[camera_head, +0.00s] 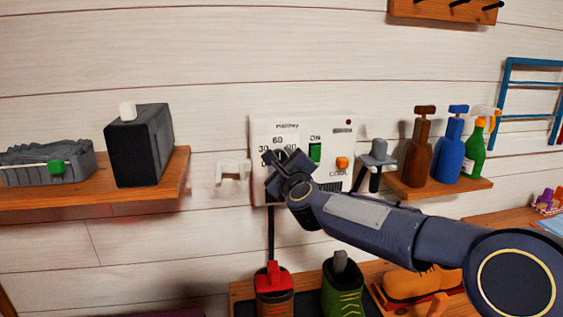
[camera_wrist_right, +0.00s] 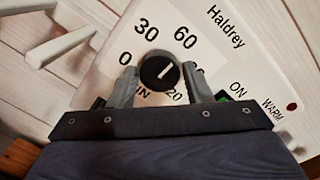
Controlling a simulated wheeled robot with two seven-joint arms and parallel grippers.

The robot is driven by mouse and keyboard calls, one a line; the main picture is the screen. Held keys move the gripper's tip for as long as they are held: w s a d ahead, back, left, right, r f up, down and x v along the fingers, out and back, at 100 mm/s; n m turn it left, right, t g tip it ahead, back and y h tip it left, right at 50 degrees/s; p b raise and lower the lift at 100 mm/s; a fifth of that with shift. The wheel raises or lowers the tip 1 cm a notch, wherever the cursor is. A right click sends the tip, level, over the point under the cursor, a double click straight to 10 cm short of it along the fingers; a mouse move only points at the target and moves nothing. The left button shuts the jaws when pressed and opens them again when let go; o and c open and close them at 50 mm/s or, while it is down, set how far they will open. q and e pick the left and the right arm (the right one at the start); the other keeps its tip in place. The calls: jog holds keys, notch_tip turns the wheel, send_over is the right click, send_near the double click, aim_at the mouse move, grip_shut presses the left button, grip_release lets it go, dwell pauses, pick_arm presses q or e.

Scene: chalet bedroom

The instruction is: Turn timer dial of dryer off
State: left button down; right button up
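The dryer (camera_head: 264,125) is a white wall panel with a timer scale, a green ON switch (camera_head: 315,152) and an orange switch (camera_head: 342,163). In the right wrist view, the round black timer dial (camera_wrist_right: 160,72) has a white pointer line aimed up and right, near 60 and well away from 0. My right gripper (camera_head: 285,165) is in front of the dial and mostly hides it in the head view. Its fingers (camera_wrist_right: 160,80) stand open on either side of the dial, very close to it; firm contact cannot be told. My left gripper is out of view.
A white hook (camera_head: 233,170) is left of the dryer, and a grey holder (camera_head: 377,155) is right of it. Shelves at both sides carry a black box (camera_head: 140,145) and several bottles (camera_head: 417,147). Boots (camera_head: 343,286) stand below.

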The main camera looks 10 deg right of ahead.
jog(key=c, duration=0.6)
jog(key=shift+n, duration=0.4)
jog(key=n+p, duration=0.1)
jog(key=n, duration=0.1)
jog(key=n+p, duration=0.2)
jog(key=shift+r+n, duration=0.2)
jog(key=shift+n, duration=0.1)
jog(key=n+p, duration=0.3)
jog(key=n, duration=0.3)
jog(key=shift+a+g+p, duration=0.1)
jog(key=shift+g+p, duration=0.2)
jog(key=shift+a+n+h+p, duration=0.1)
jog(key=shift+n+h+p, duration=0.3)
jog(key=shift+n+p, duration=1.8)
jog(key=shift+n+h+p, duration=0.4)
jog(key=shift+n+p, duration=0.35)
jog(key=shift+n, duration=2.75)
jog(key=shift+f, duration=0.1)
